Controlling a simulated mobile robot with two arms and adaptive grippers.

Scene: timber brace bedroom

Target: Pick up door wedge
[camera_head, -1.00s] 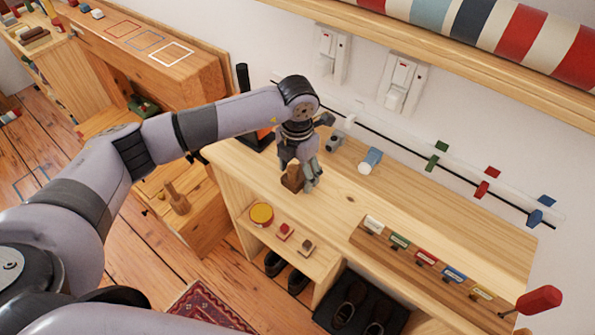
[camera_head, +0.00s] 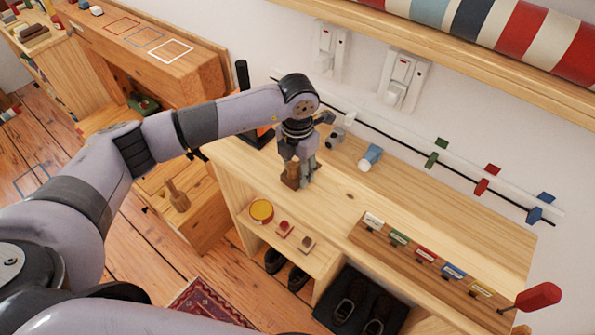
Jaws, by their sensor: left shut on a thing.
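The door wedge (camera_head: 290,177) is a small brown wooden block near the front left edge of the light wooden bench top. My left gripper (camera_head: 299,181) comes down on it from above and is shut on it. The fingers cover its right side. I cannot tell whether the wedge touches the bench top or is slightly raised. My right gripper is not in view.
A blue and white cylinder (camera_head: 370,157) and a grey object (camera_head: 335,137) stand behind on the bench (camera_head: 400,205). A rack of coloured labels (camera_head: 430,262) and a red-handled tool (camera_head: 537,298) are at the right. A yellow tin (camera_head: 261,211) sits on the shelf below.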

